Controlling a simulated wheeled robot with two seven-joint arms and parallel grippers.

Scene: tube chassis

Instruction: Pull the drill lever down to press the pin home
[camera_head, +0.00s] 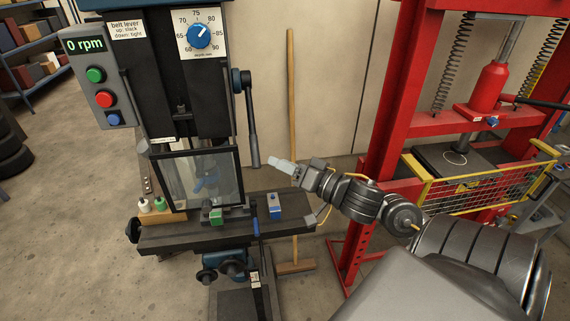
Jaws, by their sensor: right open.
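The drill lever (252,125) is a dark bar on the right side of the drill press. It hangs almost straight down from a blue hub, its thicker grip at the lower end. My right gripper (272,163) is open and comes in from the right. Its pale fingertips are just right of the lever's lower end; I cannot tell whether they touch it. The pin cannot be made out behind the clear guard (226,180), where a blurred blue shape shows. My left gripper is not in view.
The drill table (170,238) bears a green-topped block (216,217), a blue block (274,207) and small bottles (145,205). A broom (291,100) leans on the wall behind my right gripper. A red press (390,120) with a yellow-framed guard stands at right.

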